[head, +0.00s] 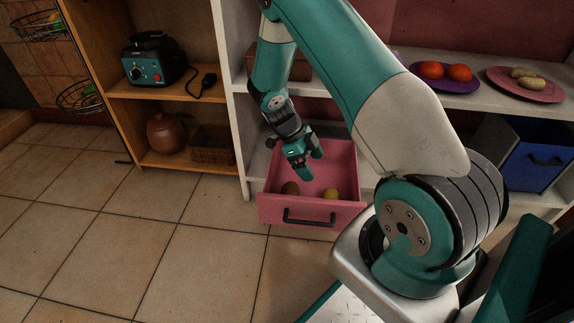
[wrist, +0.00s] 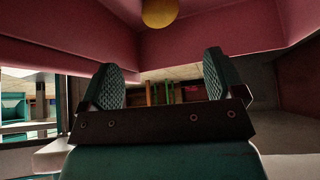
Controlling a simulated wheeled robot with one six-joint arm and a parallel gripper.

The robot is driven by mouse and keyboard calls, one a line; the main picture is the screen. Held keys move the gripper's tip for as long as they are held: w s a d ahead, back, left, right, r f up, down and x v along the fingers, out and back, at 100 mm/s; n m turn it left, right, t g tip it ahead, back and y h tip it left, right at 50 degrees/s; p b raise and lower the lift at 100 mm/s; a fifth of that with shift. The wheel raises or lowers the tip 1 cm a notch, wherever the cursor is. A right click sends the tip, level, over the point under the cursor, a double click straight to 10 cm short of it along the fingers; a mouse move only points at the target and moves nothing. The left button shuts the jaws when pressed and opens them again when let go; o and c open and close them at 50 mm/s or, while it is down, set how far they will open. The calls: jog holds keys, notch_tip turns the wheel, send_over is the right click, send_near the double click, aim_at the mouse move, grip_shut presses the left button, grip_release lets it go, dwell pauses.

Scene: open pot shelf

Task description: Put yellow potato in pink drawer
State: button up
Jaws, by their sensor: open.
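The pink drawer (head: 311,213) is pulled out of the low shelf, with its black handle facing front. The yellow potato (head: 331,194) lies inside it on the right, and a brown round item (head: 290,188) lies to its left. My gripper (head: 309,160) is above the drawer, open and empty, apart from both items. In the wrist view, my gripper (wrist: 162,82) has its two fingers spread with nothing between them. A yellow round thing, apparently the potato (wrist: 160,12), shows at the top edge between pink drawer walls (wrist: 215,35).
A purple plate (head: 445,87) with red-orange round items and a pink plate (head: 526,90) with pale items stand on the shelf top. A blue drawer (head: 538,165) is at right. A wooden shelf (head: 165,88) holds a teal appliance (head: 152,62) and a pot (head: 165,133). The tiled floor is clear.

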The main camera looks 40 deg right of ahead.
jog(key=w+a+r+n+t+y, duration=0.1)
jog(key=a+r+n+t+y, duration=0.25)
jog(key=a+r+n, duration=1.15)
jog(key=s+a+r+n+t+y, duration=0.1)
jog(key=s+a+r+n+y, duration=0.1)
jog(key=s+a+r+n, duration=0.4)
jog(key=s+a+r+n+t+y, duration=0.1)
jog(key=s+a+r+n, duration=0.6)
jog(key=n, duration=0.9)
jog(key=s+a, duration=0.2)
jog(key=s, duration=0.2)
jog(key=shift+a+r+n+y, duration=0.15)
jog(key=shift+a+n+y, duration=0.15)
jog(key=shift+a+y, duration=0.05)
jog(key=shift+w, duration=0.1)
jog(key=shift+c, duration=0.2)
